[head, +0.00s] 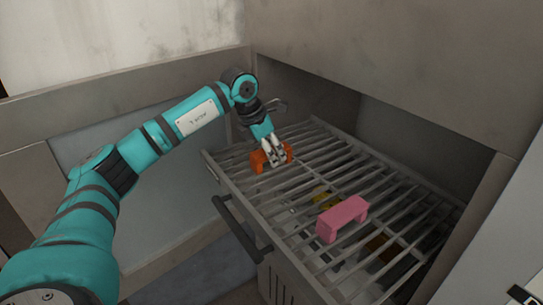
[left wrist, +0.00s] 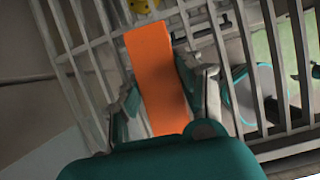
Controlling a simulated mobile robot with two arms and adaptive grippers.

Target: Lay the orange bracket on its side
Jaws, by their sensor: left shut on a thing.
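The orange bracket (head: 258,162) rests on or just above the slatted rack at its left end in the head view; the exact contact is hidden. My left gripper (head: 275,156) is above it, with its fingers closed around its middle. In the left wrist view the bracket (left wrist: 158,75) shows as a long flat orange face between the two fingers (left wrist: 160,105), one on each side. Its underside is hidden there. My right gripper is not in view.
A pink bracket (head: 342,217) stands on the rack (head: 312,135) to the right. The rack is a pulled-out drawer top with a dark handle (head: 238,230). Yellow and brown things lie below the slats. Cabinet walls enclose the back and right. Slats between the brackets are bare.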

